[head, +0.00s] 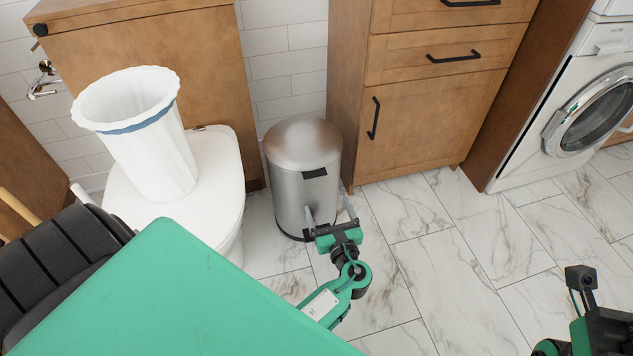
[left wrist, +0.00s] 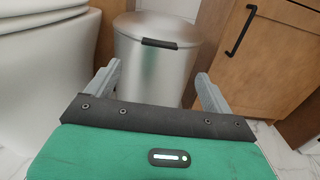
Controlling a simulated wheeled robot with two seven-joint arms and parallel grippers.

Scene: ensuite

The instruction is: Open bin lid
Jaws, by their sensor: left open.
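The silver metal bin (head: 303,180) stands on the floor between the toilet and the wooden cabinet. Its domed lid (head: 303,142) is shut, with a dark handle tab (head: 314,173) on the front edge. My left gripper (head: 329,214) is open and empty in front of the bin's lower body, below the tab. In the left wrist view the bin (left wrist: 156,72) is ahead, framed by the two spread fingers, with the tab (left wrist: 159,43) above them. I cannot tell whether the fingers touch the bin. At the lower right of the head view, part of my right arm shows, but not its fingertips.
The toilet (head: 215,165), left of the bin, carries a white ribbed basket (head: 150,150). The wooden cabinet (head: 430,120) stands close on the bin's right. A washing machine (head: 570,110) is farther right. The marble tile floor (head: 440,260) is clear in front and to the right.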

